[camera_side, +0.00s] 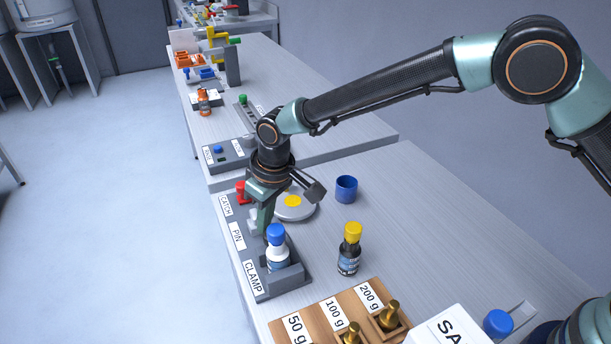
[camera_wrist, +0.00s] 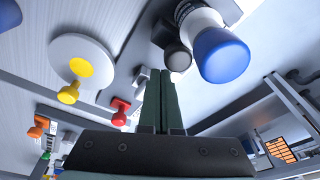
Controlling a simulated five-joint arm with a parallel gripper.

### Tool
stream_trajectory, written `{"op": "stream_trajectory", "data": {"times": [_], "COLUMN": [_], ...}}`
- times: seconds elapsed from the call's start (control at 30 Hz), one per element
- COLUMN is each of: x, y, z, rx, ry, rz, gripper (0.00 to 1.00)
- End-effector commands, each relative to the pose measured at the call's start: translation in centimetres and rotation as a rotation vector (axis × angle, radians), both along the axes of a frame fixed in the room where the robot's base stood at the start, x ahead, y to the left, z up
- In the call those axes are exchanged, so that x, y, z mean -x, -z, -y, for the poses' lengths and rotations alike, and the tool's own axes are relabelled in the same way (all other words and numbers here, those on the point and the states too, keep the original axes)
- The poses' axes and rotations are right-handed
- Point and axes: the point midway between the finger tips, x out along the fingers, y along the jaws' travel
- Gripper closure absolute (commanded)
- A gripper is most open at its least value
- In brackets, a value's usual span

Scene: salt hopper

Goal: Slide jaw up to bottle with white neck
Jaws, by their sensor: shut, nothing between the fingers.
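The bottle with the white neck (camera_side: 277,256) stands upright in the clamp (camera_side: 292,284) and has a blue cap. A grey block of the clamp stands close beside its lower part; I cannot tell if this jaw touches the bottle. In the wrist view the blue cap (camera_wrist: 222,55) and white neck (camera_wrist: 199,17) are at the upper right. My gripper (camera_side: 263,228) is shut and empty, pointing down just behind the bottle, near the pin station. In the wrist view its fingers (camera_wrist: 160,78) are together, left of the cap, beside a grey round knob (camera_wrist: 178,57).
A red knob (camera_side: 242,190) stands at the catch. A white disc with a yellow centre (camera_side: 293,202), a blue cup (camera_side: 346,189) and a dark yellow-capped bottle (camera_side: 349,252) are to the right. A wooden weight rack (camera_side: 318,308) is in front.

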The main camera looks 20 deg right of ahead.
Motion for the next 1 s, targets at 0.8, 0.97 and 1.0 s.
{"op": "stream_trajectory", "data": {"times": [0.8,0.97,1.0], "x": [-0.4,-0.5,-0.5], "y": [-4.3,-5.5,-5.8], "z": [0.0,0.0,0.0], "rx": [-0.001,0.000,-0.001], "ry": [0.001,0.001,0.001], "rz": [0.003,0.002,0.003], "gripper": [1.00,1.00,1.00]}}
